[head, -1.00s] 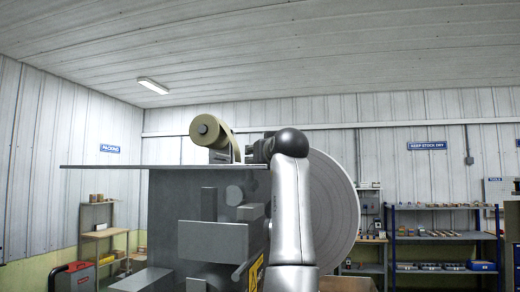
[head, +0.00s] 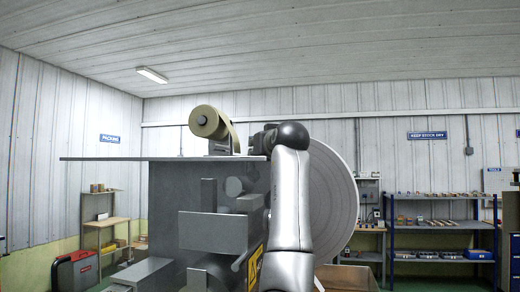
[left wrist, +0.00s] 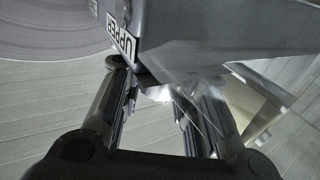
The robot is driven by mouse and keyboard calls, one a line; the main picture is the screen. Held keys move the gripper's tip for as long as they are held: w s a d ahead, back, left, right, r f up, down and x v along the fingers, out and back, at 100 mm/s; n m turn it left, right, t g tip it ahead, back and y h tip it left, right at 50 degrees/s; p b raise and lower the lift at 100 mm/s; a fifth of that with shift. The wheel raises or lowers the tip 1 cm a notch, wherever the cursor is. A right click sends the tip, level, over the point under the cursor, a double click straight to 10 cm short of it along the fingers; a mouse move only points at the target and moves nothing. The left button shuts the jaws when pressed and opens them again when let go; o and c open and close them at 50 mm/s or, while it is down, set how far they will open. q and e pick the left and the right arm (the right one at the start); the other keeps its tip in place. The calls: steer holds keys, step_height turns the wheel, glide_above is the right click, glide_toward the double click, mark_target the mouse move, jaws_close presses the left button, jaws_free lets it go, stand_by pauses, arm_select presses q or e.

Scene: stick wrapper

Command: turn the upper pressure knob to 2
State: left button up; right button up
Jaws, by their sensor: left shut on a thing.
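The grey wrapper machine (head: 212,232) stands in the middle of the head view, with a flat top plate (head: 120,158). My left gripper (head: 258,142) is at its upper right edge, partly hidden by my wrist. In the left wrist view, my left gripper's two fingers (left wrist: 165,92) reach up to the machine's underside, beside a white label reading UPPER (left wrist: 121,36). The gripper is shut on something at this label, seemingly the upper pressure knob. The knob's outline, pointer and scale cannot be made out between the fingers. My right gripper is in neither view.
A tan roll (head: 208,122) sits above the top plate. A large pale disc (head: 335,205) stands behind my left arm, and its face (left wrist: 50,28) is close by the fingers in the left wrist view. Blue-framed shelves (head: 440,232) stand at the right.

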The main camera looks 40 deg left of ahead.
arm_select(q)
steer(key=shift+n+g+y, duration=0.6)
steer(key=shift+g, duration=0.4)
steer(key=o, duration=1)
steer(key=shift+d, duration=0.1)
steer(key=v, duration=1.2)
steer(key=shift+s, duration=0.1)
steer(key=shift+r, duration=0.1)
